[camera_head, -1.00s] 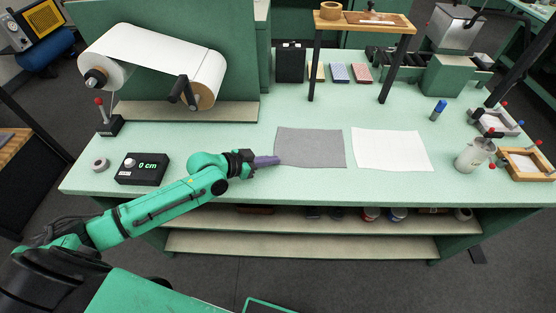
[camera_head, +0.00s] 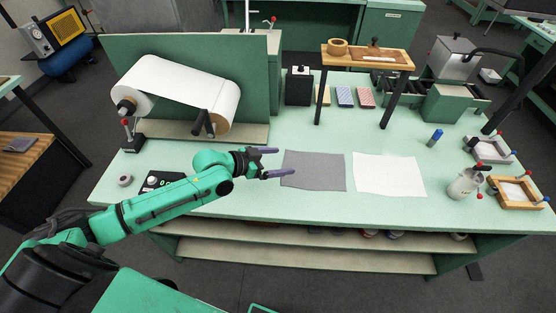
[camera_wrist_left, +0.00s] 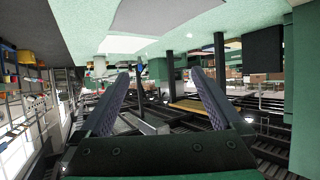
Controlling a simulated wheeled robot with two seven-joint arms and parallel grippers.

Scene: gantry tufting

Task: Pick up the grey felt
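The grey felt (camera_head: 316,171) is a flat, roughly square sheet on the pale green table, just left of a white sheet (camera_head: 388,175). My left gripper (camera_head: 281,162) is open and empty at the felt's left edge, its two purple fingers spread apart and pointing right. In the head view the fingertips reach the felt's left edge; I cannot tell whether they touch it. In the left wrist view the open fingers (camera_wrist_left: 163,78) show with nothing between them, and the grey felt (camera_wrist_left: 165,14) shows at the top. My right gripper is not in view.
A white paper roll (camera_head: 185,88) stands behind on the left. A black display box (camera_head: 160,182) lies under my left forearm. A wooden raised shelf (camera_head: 368,57) stands at the back.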

